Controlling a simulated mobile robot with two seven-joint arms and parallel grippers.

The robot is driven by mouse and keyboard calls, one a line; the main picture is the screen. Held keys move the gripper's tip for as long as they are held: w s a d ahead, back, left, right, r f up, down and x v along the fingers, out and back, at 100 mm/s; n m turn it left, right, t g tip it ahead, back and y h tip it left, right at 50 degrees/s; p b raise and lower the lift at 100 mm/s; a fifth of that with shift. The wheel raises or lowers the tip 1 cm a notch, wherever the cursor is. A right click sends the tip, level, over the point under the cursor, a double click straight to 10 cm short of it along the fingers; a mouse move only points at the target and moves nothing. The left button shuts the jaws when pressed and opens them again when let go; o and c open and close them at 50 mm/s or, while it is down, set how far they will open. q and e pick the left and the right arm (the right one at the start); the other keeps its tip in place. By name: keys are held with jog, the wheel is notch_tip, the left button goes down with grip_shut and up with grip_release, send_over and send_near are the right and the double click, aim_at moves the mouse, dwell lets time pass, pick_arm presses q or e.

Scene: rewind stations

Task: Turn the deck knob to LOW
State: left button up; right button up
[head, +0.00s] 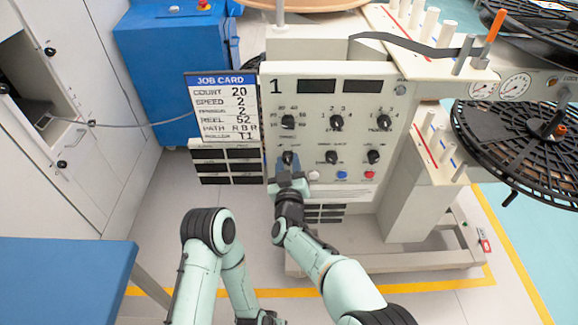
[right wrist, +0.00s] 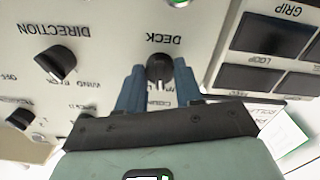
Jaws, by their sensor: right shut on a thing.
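The deck knob (head: 288,157) is the small black knob at the lower left of the grey control panel (head: 330,185). It also shows in the right wrist view (right wrist: 160,68), where the panel is upside down and the DECK label reads above it. A white mark on the knob points down in that view, toward small position labels that are partly hidden. My right gripper (right wrist: 158,78) has its blue fingers on both sides of the knob and is shut on it. In the head view the gripper (head: 289,165) covers the panel below the knob. My left gripper is out of view.
Other black knobs sit close by, with the direction knob (right wrist: 57,62) beside the deck knob. Push buttons (head: 342,175) lie low on the panel. A job card (head: 222,107) hangs at its left. Reels (head: 530,150) stand at the right; a blue table (head: 60,270) is at lower left.

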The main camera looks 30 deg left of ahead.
jog(key=m+b, duration=0.1)
jog(key=m, duration=0.2)
jog(key=shift+m, duration=0.4)
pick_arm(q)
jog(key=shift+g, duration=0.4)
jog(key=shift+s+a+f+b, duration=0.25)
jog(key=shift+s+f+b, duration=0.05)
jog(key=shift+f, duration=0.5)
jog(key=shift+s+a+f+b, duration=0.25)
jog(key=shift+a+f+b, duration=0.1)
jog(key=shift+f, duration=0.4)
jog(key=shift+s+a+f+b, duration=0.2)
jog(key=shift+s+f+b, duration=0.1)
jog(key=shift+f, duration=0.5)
pick_arm(e)
jog(key=shift+m, duration=2)
jog(key=o, duration=1)
jog(key=shift+o, duration=0.2)
jog(key=shift+s, duration=0.1)
pick_arm(q)
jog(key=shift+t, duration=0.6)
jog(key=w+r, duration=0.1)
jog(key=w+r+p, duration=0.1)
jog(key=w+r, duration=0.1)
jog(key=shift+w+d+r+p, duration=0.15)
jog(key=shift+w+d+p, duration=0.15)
jog(key=shift+p, duration=0.1)
pick_arm(e)
jog(key=v, duration=1.3)
jog(key=shift+s, duration=0.15)
